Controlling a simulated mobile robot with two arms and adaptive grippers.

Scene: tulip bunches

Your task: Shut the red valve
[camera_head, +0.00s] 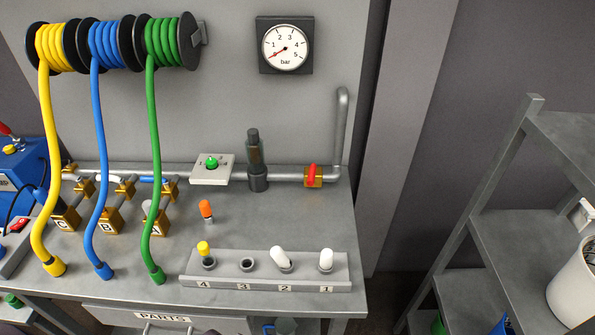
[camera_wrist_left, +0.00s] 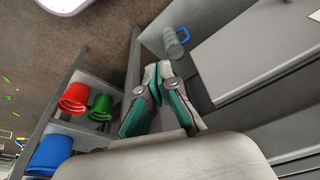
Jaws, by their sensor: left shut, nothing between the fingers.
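The red valve (camera_head: 312,175) sits on a brass body at the right end of the horizontal grey pipe, at the back right of the workbench. Its red lever appears to stand across the pipe; its exact angle is hard to tell. A round gauge (camera_head: 285,48) on the wall above has its red needle near 0. My left gripper (camera_wrist_left: 158,72) shows only in the left wrist view, shut and empty, away from the valve, which is not in that view. My right gripper is in neither view.
Yellow, blue and green hoses (camera_head: 154,170) hang over the bench's left side. A dark cylinder (camera_head: 257,165) stands left of the valve. A numbered rack (camera_head: 265,270) lines the front edge. The bench between rack and valve is clear. Red (camera_wrist_left: 74,98) and green buckets stand on shelving.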

